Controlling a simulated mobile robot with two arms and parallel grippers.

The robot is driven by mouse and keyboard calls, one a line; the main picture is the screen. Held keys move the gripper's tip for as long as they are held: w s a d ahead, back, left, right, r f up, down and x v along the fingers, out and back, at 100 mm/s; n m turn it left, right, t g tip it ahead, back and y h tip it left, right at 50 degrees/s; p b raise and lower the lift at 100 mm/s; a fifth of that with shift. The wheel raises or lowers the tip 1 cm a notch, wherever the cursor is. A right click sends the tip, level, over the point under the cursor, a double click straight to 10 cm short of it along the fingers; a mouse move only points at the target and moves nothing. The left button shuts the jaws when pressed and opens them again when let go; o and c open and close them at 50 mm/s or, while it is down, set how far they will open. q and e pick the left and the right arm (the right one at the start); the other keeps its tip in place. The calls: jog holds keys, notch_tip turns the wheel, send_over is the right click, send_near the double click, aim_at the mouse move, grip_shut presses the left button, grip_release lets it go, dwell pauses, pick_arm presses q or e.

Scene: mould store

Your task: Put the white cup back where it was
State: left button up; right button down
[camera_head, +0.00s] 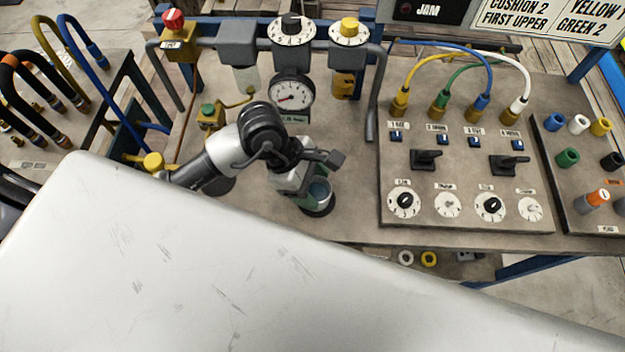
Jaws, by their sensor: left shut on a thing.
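My left gripper (314,172) is low over the grey bench, in front of the gauge. It is shut on a small round cup-like thing (319,194) with a dark rim and a teal inside. The gripper partly hides this thing, and I cannot tell whether it touches the bench. A whitish translucent cup (245,79) hangs under the left grey block (237,42), up and left of my gripper and apart from it. My right gripper is not in view.
A pressure gauge (292,94) stands just behind my left gripper. A yellow-bodied unit (344,84) hangs at the right of the row. A grey pipe (371,125) comes down beside the switch panel (465,185). Small bare bench patches lie between.

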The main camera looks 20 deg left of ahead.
pick_arm(q)
jog(key=shift+f, duration=0.1)
jog(key=o, duration=0.9)
jog(key=shift+r, duration=0.2)
jog(key=b+v, duration=0.1)
jog(key=v, duration=1.1)
jog(key=shift+f, duration=0.1)
